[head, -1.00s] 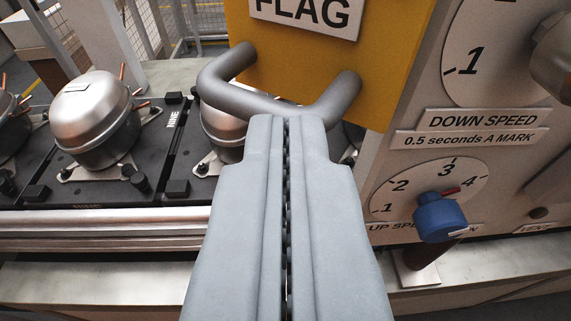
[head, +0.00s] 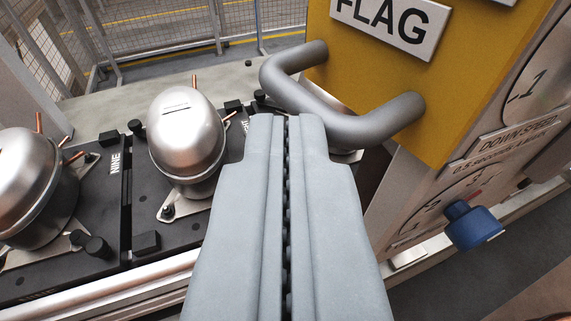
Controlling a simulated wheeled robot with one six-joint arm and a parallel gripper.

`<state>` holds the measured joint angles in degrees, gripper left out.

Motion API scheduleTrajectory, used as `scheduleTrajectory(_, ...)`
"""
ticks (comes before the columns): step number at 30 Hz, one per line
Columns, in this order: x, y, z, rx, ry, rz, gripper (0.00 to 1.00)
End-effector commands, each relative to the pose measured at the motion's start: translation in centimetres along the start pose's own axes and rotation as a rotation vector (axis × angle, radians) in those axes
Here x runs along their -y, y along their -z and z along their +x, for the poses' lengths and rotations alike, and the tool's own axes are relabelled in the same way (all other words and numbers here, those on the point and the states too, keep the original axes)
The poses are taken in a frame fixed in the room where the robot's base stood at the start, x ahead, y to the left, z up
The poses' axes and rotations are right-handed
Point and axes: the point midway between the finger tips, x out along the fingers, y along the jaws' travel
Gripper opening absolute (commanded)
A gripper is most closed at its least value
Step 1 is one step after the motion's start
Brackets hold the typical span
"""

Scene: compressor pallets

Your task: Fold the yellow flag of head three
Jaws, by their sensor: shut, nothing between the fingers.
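The yellow flag (head: 425,88) is a flat panel at the upper right, with a white "FLAG" label (head: 392,22) and a grey bent bar handle (head: 345,118) on its lower edge. My gripper (head: 286,122) is shut and empty. No head number shows in view.
A dial panel (head: 500,160) with a blue knob (head: 472,225) is at the right, partly covered by the flag. Silver compressors (head: 187,135) sit on black pallets (head: 160,215) marked NINE at the left. A mesh fence (head: 165,30) stands behind.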

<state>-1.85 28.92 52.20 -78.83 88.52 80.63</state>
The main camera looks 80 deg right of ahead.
Motion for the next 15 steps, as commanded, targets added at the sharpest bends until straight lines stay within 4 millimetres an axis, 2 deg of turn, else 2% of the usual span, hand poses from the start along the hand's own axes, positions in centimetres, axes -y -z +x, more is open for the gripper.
scheduleTrajectory(15, 0.6, 0.4, 1.7, 0.000, 0.001, 0.001, 0.00)
